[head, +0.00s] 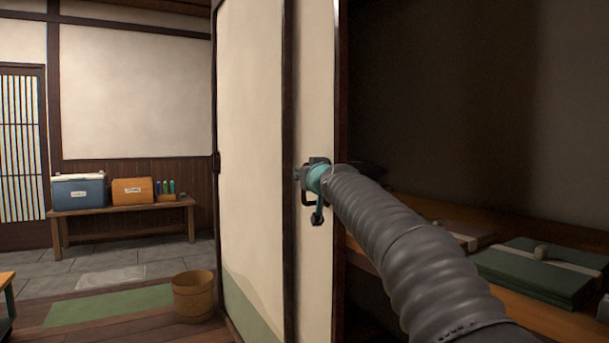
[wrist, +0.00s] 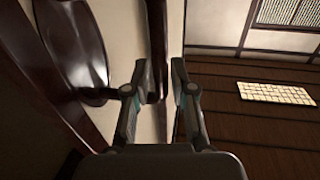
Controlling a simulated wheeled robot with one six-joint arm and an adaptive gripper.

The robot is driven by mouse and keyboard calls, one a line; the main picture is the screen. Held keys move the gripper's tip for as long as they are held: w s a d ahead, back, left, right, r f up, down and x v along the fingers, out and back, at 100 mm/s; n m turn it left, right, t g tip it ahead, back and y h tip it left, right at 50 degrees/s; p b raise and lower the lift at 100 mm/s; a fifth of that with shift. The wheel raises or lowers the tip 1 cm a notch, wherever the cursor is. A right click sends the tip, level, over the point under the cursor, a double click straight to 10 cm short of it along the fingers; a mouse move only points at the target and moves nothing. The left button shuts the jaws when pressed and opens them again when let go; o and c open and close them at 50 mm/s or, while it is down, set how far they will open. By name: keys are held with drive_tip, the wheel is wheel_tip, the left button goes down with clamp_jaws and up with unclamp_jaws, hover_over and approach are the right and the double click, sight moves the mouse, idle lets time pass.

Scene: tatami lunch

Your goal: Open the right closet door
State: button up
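The pale closet door panels (head: 252,130) stand left of centre in the head view, with dark edge frames. The closet's dark opening lies to their right. The left fingertip is close to the strip and a narrow pale gap shows by the right one. A dark oval pull (wrist: 85,55) sits on a surface at upper left. Contact cannot be told.
Inside the closet, a wooden shelf (head: 570,232) holds dark green folded bundles (head: 530,270). A wooden bucket (head: 193,296) stands on the floor left of the door. A bench (head: 125,208) with a cooler (head: 80,191) is at the back left. Open floor lies between.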

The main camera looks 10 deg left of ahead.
clamp_jaws()
